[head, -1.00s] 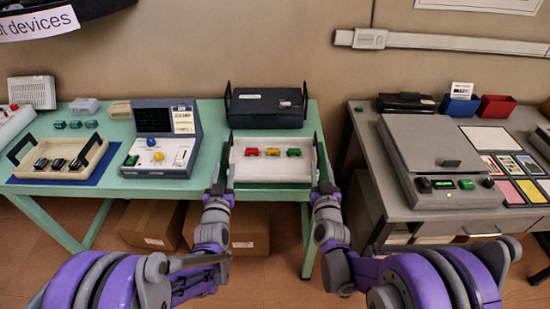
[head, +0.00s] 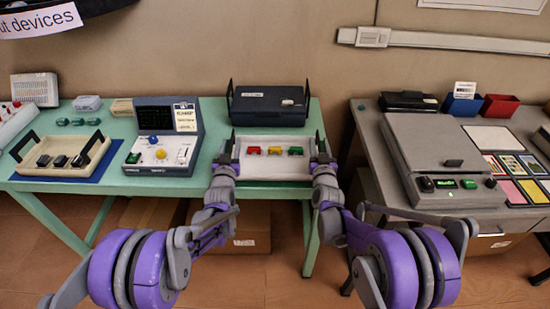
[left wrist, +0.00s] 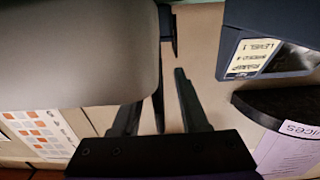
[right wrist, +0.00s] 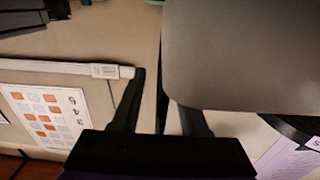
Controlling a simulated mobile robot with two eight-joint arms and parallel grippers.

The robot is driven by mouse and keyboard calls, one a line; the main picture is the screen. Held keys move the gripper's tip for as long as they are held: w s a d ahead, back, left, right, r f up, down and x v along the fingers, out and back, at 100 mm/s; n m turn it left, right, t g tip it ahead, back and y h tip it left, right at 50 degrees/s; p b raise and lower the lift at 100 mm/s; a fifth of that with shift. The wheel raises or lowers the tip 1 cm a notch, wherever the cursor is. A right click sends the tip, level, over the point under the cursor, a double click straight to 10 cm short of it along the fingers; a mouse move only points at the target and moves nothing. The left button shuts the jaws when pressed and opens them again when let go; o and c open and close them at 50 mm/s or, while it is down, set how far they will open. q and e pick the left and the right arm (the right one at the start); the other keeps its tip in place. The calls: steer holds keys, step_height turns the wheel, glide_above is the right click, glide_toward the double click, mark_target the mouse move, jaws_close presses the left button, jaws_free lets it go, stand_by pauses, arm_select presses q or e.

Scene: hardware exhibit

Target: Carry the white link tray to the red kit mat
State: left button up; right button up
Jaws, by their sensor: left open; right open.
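The white link tray (head: 272,170) stands on the green table in the head view, with a red, a yellow and a green piece in it. It has a dark handle at each end. My left gripper (head: 225,162) is at its left handle, and my right gripper (head: 322,160) is at its right handle. Both are open. In the left wrist view a dark bar, seemingly the handle, lies between the open fingers (left wrist: 160,88). The right wrist view likewise shows open fingers (right wrist: 160,88) beside a large grey surface, probably the tray. I see no red mat.
A dark blue case (head: 268,103) stands right behind the tray. A console (head: 160,150) is to its left, then a cream tray (head: 92,160) on a blue mat. A gap separates the green table from the grey table (head: 385,165), which holds a large grey device (head: 425,145).

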arm_select(q)
steer(key=shift+w, duration=0.1)
steer(key=shift+c, duration=0.3)
arm_select(e)
steer(key=shift+w, duration=0.1)
steer(key=shift+c, duration=0.3)
arm_select(q)
jaws_close()
arm_select(e)
jaws_close()
stand_by(0.5)
